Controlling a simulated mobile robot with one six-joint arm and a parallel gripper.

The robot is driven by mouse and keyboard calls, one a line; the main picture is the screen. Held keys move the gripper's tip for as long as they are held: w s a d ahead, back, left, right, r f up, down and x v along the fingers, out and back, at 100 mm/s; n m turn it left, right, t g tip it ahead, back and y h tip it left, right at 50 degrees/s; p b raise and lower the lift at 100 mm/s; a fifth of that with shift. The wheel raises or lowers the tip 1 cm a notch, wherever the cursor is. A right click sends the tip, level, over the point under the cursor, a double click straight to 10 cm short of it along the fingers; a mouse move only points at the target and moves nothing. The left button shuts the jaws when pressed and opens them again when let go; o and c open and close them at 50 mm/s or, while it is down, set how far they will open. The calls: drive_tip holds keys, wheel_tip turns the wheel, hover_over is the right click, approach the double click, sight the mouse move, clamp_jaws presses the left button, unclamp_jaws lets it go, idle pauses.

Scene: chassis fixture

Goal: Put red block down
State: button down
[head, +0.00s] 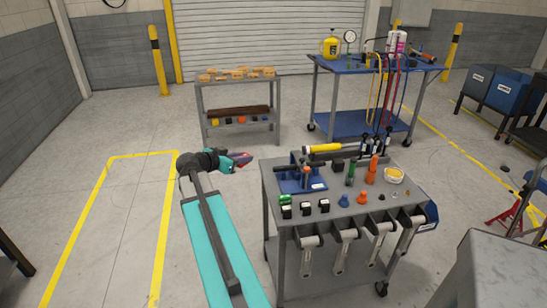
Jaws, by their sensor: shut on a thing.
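My gripper (240,161) is at the end of my teal arm, left of the grey work cart and above the open floor. It is shut on a red block (243,156), which shows as a small red patch at the fingertips. The fingers hide part of the block. The block is held in the air, apart from the cart. The grey cart (283,222) stands just right of my gripper, with a blue fixture (290,181) on its top left.
Behind are a low grey shelf (241,87) with tan blocks and a blue-topped tool cart (355,65). Open floor (135,220) with yellow lines lies left.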

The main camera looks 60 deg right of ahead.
drive_tip(key=w+a+r+n+t+y, duration=0.2)
drive_tip(key=w+a+n+t, duration=0.4)
drive_tip(key=w+a, duration=0.65)
drive_tip(key=w+a+r+n+t+y, duration=0.15)
drive_tip(key=w+a+n+t, duration=0.4)
drive_tip(key=w+a, duration=0.75)
drive_tip(key=w+a+r+n+t+y, duration=0.1)
drive_tip(key=w+a+r+n+y, duration=0.1)
drive_tip(key=a, duration=0.9)
drive_tip(key=w+a+r+n+t+y, duration=0.2)
drive_tip(key=w+a+r+n+y, duration=0.1)
drive_tip(key=a, duration=0.8)
drive_tip(key=w+a+r+n+t+y, duration=0.1)
drive_tip(key=w+a+r+n+y, duration=0.1)
drive_tip(key=a, duration=0.9)
wheel_tip(320, 180, up, 2)
drive_tip(key=n+y, duration=0.1)
drive_tip(key=y, duration=0.2)
drive_tip(key=shift+w+a+n+t, duration=0.15)
drive_tip(key=shift+a+n+t, duration=0.1)
drive_tip(key=shift+n+t, duration=0.1)
drive_tip(key=shift+d, duration=0.1)
